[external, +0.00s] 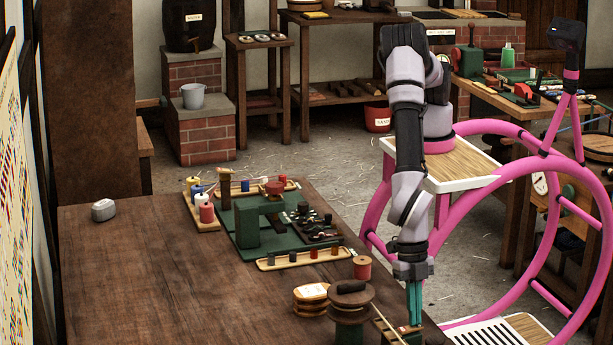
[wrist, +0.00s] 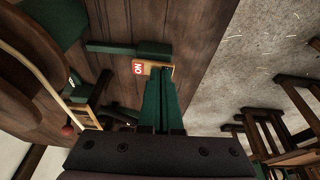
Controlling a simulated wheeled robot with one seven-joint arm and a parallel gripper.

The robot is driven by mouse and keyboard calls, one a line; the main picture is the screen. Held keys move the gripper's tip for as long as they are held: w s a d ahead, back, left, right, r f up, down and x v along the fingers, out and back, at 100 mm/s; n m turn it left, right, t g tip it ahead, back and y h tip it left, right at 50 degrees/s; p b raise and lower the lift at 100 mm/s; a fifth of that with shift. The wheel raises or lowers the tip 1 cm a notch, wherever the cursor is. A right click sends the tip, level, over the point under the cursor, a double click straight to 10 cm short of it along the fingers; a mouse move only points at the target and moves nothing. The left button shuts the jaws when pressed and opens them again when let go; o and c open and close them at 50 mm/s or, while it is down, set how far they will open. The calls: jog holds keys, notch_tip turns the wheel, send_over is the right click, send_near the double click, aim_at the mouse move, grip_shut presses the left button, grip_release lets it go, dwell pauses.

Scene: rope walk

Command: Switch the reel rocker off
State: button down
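The reel rocker (wrist: 151,66) shows in the wrist view as a small tan piece with a red, white-lettered ON mark (wrist: 138,67) at its left end. My fingertips cover part of it. My gripper (external: 414,322) points down at the front right edge of the dark wooden table in the external view. In the wrist view the two green fingers of my gripper (wrist: 161,76) lie side by side, shut with nothing seen between them. Their tips are over or against the rocker; I cannot tell if they touch. In the external view the rocker is hidden behind the fingers.
A large wooden reel (external: 351,298) stands just left of my gripper, with a pale slanted stick (external: 386,326) between them. A spool (external: 362,268) and a stack of bread-like pieces (external: 311,297) are close by.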

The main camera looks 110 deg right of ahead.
jog(key=shift+s+f, duration=0.15)
jog(key=shift+s, duration=0.15)
jog(key=shift+t, duration=0.4)
jog(key=shift+w, duration=0.25)
jog(key=shift+w+d, duration=0.1)
jog(key=shift+w, duration=0.65)
jog(key=shift+r, duration=0.4)
jog(key=s+a+v, duration=0.1)
jog(key=v, duration=1.2)
jog(key=shift+r, duration=0.25)
jog(key=shift+a, duration=0.15)
